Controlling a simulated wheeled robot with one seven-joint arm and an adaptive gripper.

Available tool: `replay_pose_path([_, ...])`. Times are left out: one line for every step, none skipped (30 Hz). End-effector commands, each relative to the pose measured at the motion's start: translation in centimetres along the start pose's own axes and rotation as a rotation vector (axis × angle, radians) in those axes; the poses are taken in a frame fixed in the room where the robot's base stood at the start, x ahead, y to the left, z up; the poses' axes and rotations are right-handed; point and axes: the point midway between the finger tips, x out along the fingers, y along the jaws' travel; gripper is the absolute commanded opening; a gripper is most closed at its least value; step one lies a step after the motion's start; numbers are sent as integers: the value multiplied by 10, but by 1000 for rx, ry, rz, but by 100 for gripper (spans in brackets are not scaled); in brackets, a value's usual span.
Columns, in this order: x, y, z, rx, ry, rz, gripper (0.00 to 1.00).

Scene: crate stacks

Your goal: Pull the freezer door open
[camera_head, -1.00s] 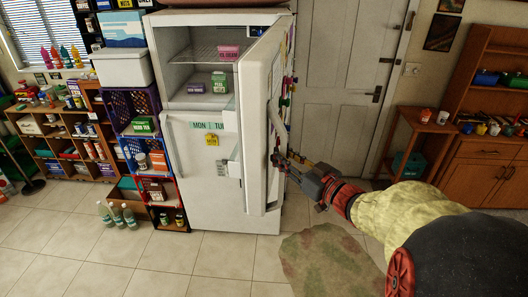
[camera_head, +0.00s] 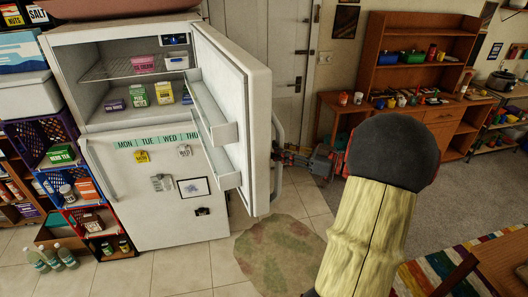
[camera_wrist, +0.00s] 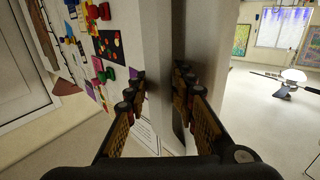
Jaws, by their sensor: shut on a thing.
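The white fridge-freezer (camera_head: 160,215) stands at left in the head view. Its upper freezer door (camera_head: 243,85) is swung well open, showing its inner shelves and the freezer compartment (camera_head: 125,85). My gripper (camera_head: 280,155) is at the long vertical handle (camera_head: 279,130) on the door's outer face, near the free edge. In the wrist view my gripper (camera_wrist: 160,88) has its fingers on either side of a pale upright bar, the handle (camera_wrist: 160,60), and is shut on it. Magnets and pictures (camera_wrist: 105,45) cover the door's outer face. The exact finger contact is partly hidden.
Food boxes (camera_head: 145,63) stand inside the freezer. Stacked crates (camera_head: 75,195) and bottles (camera_head: 50,258) are left of the fridge. A round rug (camera_head: 275,250) lies before it. A wooden hutch (camera_head: 430,125) is at right, and a table (camera_head: 500,265) at lower right.

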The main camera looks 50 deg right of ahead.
Motion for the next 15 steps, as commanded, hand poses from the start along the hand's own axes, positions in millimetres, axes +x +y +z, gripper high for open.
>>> replay_pose_path([-4, 6, -3, -3, 3, 2, 0])
replay_pose_path([-6, 8, -3, -3, 3, 2, 0])
replay_pose_path([-8, 10, -3, -3, 3, 2, 0])
replay_pose_path([-9, 12, -3, -3, 3, 1, 0])
replay_pose_path([-10, 14, -3, -3, 2, 1, 0])
replay_pose_path([-11, 15, -3, -3, 2, 1, 0])
replay_pose_path([-12, 16, -3, -3, 2, 1, 0])
replay_pose_path([-13, 17, -3, -3, 2, 0, 0])
replay_pose_path([-13, 18, -3, -3, 2, 0, 0])
replay_pose_path([-14, 18, -3, -3, 2, 0, 0])
replay_pose_path([-14, 18, -3, -3, 2, 0, 0])
replay_pose_path([-14, 18, -3, -3, 2, 0, 0])
replay_pose_path([-14, 18, -2, -3, 2, 0, 0])
replay_pose_path([-14, 18, -2, -3, 2, 0, 0])
replay_pose_path([-14, 18, -2, -3, 2, -1, 0])
